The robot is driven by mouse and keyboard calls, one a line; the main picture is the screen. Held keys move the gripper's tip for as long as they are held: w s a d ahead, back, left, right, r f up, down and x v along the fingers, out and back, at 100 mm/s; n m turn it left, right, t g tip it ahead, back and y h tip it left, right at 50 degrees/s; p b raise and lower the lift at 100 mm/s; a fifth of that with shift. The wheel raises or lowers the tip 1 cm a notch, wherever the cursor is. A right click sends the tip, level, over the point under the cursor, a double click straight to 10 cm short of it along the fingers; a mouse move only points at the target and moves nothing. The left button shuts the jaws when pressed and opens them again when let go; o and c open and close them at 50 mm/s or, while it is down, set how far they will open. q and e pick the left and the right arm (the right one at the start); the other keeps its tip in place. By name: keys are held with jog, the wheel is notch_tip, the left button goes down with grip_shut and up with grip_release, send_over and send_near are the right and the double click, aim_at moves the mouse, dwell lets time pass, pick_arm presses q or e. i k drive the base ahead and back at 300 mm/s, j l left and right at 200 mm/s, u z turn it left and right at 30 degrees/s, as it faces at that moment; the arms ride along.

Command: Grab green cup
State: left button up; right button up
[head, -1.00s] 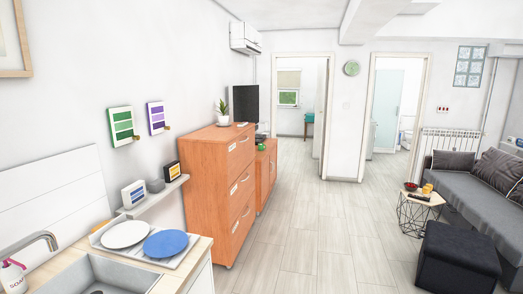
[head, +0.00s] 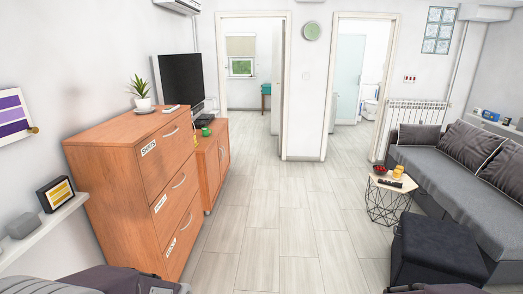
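A small green object (head: 205,131), too small to make out clearly but green like the cup, sits on the low orange-brown cabinet (head: 211,155) beyond the tall drawer unit. It stands in front of the black television. Parts of my two arms show at the bottom left and bottom right edges. Neither gripper can be seen, and nothing of mine is near the green object.
The tall drawer unit (head: 140,185) with a potted plant (head: 141,93) stands close on the left, beside a wall shelf (head: 40,232). A wire side table (head: 391,184), black ottoman (head: 438,249) and grey sofa (head: 450,185) stand right. The floor (head: 280,225) between is clear.

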aim_at(205, 130)
jog(key=i, duration=3.6)
jog(key=i+u, duration=0.3)
jog(key=i, duration=0.2)
jog(key=i+l+u, duration=0.1)
jog(key=i+u, duration=0.15)
jog(key=i, duration=0.25)
jog(key=i+l+u, duration=0.3)
jog(key=i, duration=0.2)
jog(key=i+l+u, duration=0.25)
jog(key=i, duration=0.2)
jog(key=i+l+u, duration=0.1)
jog(key=i+u, duration=0.2)
jog(key=u, duration=0.15)
jog(key=i+l+u, duration=0.2)
jog(key=i+u, duration=0.15)
jog(key=u, duration=0.15)
jog(key=i+l+u, duration=0.25)
jog(key=u, duration=0.2)
jog(key=i+l+u, duration=0.15)
jog(key=l+u, duration=0.35)
jog(key=i+l+u, duration=0.1)
jog(key=l+u, duration=0.35)
